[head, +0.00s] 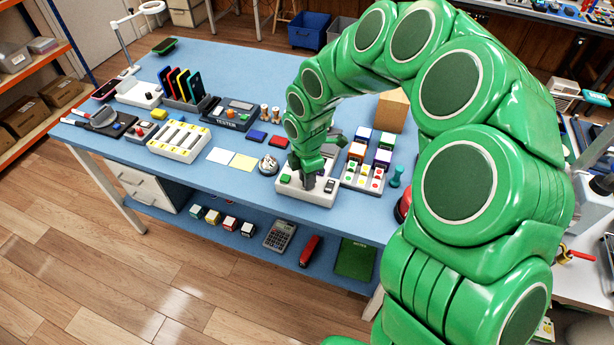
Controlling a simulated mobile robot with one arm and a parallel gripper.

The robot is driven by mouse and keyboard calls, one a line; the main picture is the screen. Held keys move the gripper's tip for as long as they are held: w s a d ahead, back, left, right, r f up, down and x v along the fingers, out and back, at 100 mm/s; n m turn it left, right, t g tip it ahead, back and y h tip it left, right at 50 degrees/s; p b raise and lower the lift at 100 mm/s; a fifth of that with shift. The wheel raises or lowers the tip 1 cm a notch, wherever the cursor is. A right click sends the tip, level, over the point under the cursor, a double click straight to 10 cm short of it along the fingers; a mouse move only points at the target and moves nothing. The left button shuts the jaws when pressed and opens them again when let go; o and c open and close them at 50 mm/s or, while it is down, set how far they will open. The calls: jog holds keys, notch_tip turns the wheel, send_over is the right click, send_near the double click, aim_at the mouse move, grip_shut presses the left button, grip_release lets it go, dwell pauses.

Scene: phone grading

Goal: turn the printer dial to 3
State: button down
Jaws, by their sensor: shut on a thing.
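The printer (311,204) is a low white box at the front right of the blue table. It has a green mark on its left part and a dark switch-like part on its right. My gripper (306,180) points down onto the middle of its top and is shut on the dial. The gripper's fingers hide the dial, so its setting and the number 3 cannot be made out.
A tray with coloured buttons and small boxes (363,178) stands close to the printer's right. A round silver object (268,165) is close on its left. A cardboard box (393,110) stands behind. Yellow and white sheets (243,161) lie to the left.

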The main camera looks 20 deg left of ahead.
jog(key=shift+m, duration=0.4)
jog(key=m, duration=0.3)
jog(key=shift+m, duration=0.3)
jog(key=m, duration=0.3)
jog(key=shift+m, duration=0.4)
jog(key=m, duration=0.4)
jog(key=shift+m, duration=2.1)
